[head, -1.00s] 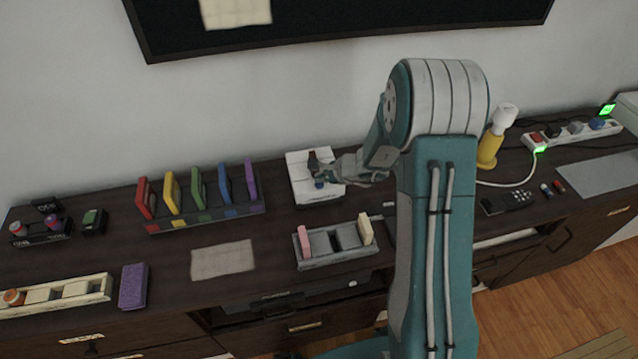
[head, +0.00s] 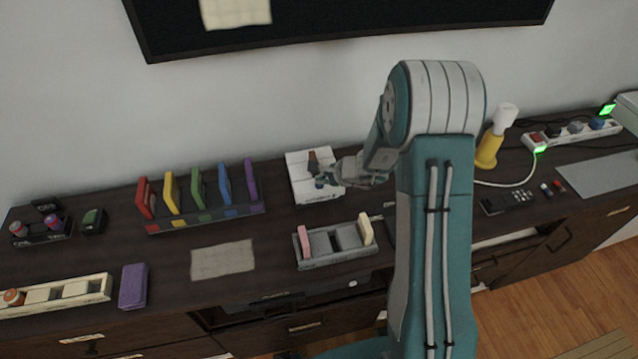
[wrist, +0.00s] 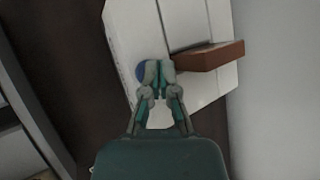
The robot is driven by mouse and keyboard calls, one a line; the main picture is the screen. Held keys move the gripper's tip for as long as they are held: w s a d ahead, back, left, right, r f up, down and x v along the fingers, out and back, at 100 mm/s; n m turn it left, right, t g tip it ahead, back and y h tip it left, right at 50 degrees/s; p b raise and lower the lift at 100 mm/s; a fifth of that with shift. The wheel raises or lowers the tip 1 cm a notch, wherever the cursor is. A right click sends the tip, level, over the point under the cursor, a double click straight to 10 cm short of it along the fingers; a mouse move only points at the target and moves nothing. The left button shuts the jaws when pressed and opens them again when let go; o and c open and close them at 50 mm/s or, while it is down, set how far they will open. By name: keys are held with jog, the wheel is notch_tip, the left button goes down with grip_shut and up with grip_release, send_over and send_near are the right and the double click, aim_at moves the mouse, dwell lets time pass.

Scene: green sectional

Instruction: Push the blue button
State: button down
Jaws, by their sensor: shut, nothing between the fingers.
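The blue button (wrist: 140,72) shows as a small blue patch at the left side of my fingertips in the wrist view; the fingers hide part of it. In the head view it is a small dark blue spot (head: 319,184). It sits on a white box (head: 299,171) on the dark cabinet. My gripper (head: 326,179) is shut and empty, with its tips (wrist: 154,70) over the white box right at the button. I cannot tell whether they touch or press it.
A brown lever (wrist: 210,56) sticks up from the same box, close beside my fingertips. A grey tray (head: 335,254) with pink and cream blocks stands in front. A rack of coloured slabs (head: 205,217) is to the left, and a yellow-and-white bottle (head: 489,150) to the right.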

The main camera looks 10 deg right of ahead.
dwell(0.3)
jog(key=shift+r, duration=0.45)
jog(key=shift+r, duration=3.05)
